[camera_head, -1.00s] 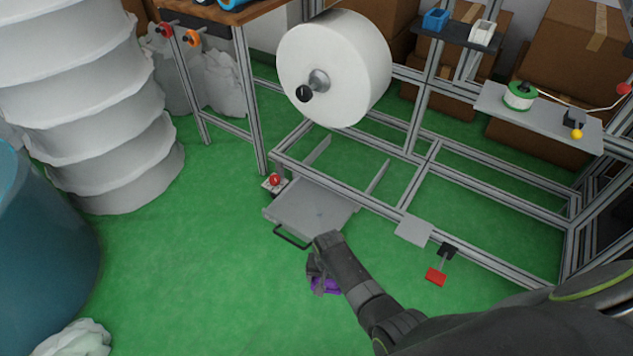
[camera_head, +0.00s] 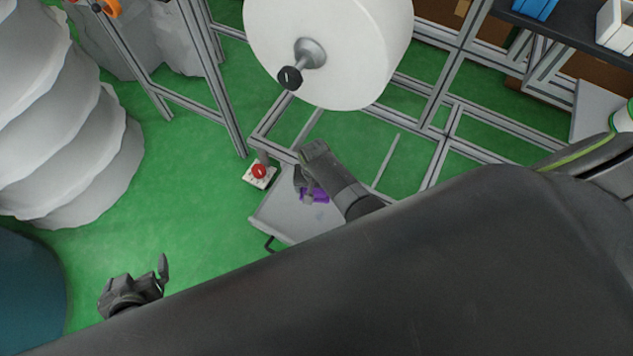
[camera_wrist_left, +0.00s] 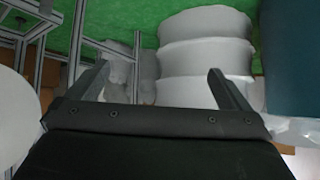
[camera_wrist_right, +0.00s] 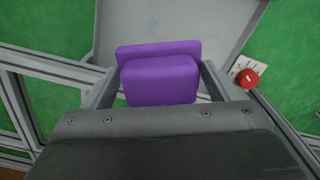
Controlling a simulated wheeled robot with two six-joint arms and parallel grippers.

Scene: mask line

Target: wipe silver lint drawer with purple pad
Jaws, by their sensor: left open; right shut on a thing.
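The silver lint drawer (camera_head: 285,215) is a flat grey tray pulled out low from the metal frame, with a dark handle at its front. My right gripper (camera_head: 307,188) is shut on the purple pad (camera_head: 318,195) over the drawer's inner part. In the right wrist view the purple pad (camera_wrist_right: 160,78) sits between the fingers with the drawer (camera_wrist_right: 225,32) beyond it; whether pad and drawer touch, I cannot tell. My left gripper (camera_head: 150,285) is open and empty at the lower left, away from the drawer. My own dark arm hides the drawer's right part.
A red button on a white box (camera_head: 259,173) stands beside the drawer's left edge. A large white roll (camera_head: 335,50) hangs on the frame above. Frame bars (camera_head: 435,150) run behind the drawer. White stacked material (camera_head: 70,130) stands at left; green floor between is clear.

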